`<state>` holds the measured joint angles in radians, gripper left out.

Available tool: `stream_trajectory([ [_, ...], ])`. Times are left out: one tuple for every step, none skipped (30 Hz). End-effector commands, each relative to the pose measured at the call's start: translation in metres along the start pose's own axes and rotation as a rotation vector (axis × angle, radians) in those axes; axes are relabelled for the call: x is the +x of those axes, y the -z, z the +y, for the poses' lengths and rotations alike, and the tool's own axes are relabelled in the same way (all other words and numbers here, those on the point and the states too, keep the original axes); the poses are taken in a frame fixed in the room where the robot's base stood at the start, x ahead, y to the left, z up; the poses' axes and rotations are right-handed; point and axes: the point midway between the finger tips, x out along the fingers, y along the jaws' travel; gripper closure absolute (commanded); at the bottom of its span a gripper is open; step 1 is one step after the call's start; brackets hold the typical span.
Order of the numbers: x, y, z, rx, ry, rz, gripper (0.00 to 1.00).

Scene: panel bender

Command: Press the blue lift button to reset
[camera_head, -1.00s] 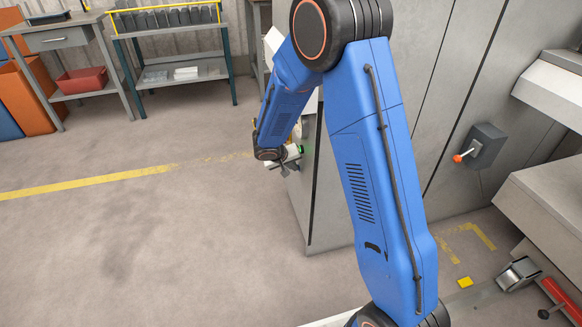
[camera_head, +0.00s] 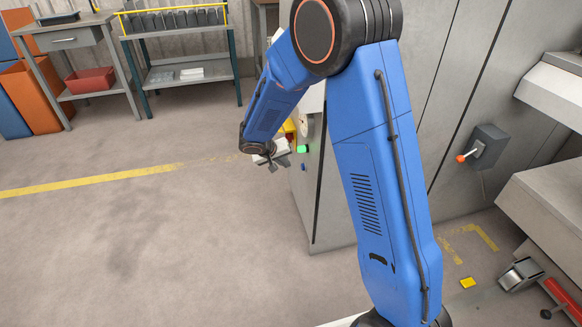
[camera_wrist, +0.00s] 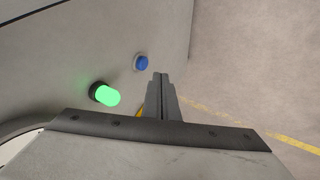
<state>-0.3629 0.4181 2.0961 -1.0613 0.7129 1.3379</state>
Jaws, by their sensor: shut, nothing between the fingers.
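The blue button (camera_wrist: 141,62) is a small round button in a pale collar on the grey panel in the wrist view. A glowing green lamp (camera_wrist: 106,95) stands out from the panel beside it, and it also shows in the head view (camera_head: 302,149). My gripper (camera_wrist: 161,76) is shut and empty, its fingertips to the right of and slightly below the button in the wrist picture. In the head view my gripper (camera_head: 276,165) hangs left of the cabinet face, with a visible gap to the lamp. Contact with the button cannot be made out.
The grey machine cabinet (camera_head: 318,205) stands behind my arm. A grey box with an orange-tipped handle (camera_head: 482,148) is on its right side. A shelf (camera_head: 180,77) and a workbench (camera_head: 72,35) stand at the back left. The floor at left is clear, with a yellow line.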

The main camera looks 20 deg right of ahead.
Motion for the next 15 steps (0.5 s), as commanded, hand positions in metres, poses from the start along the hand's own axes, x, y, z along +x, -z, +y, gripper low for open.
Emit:
stream_trajectory([
  [-0.010, 0.001, -0.001, 0.002, 0.002, 0.002, 1.00],
  [-0.015, 0.001, 0.000, 0.002, 0.001, 0.003, 1.00],
  [-0.021, 0.001, 0.000, 0.001, 0.001, 0.003, 1.00],
  [-0.026, 0.001, -0.001, 0.001, 0.002, 0.002, 1.00],
  [-0.030, 0.001, -0.001, 0.001, 0.002, 0.002, 1.00],
  [-0.034, 0.001, -0.001, 0.001, 0.002, 0.002, 1.00],
  [-0.037, 0.001, -0.001, 0.001, 0.001, 0.002, 1.00],
  [-0.040, 0.001, -0.001, 0.002, 0.001, 0.001, 1.00],
  [-0.043, 0.001, 0.000, 0.002, 0.001, 0.001, 1.00],
  [-0.044, 0.001, 0.000, 0.001, 0.001, 0.001, 1.00],
  [-0.046, 0.001, 0.000, 0.001, 0.001, 0.001, 1.00],
  [-0.047, 0.001, -0.001, 0.000, 0.001, 0.001, 1.00],
  [-0.048, 0.001, -0.001, 0.000, 0.001, 0.001, 1.00],
  [-0.048, 0.000, -0.001, 0.000, 0.001, 0.001, 1.00],
  [-0.049, 0.000, -0.001, 0.000, 0.001, 0.001, 1.00],
])
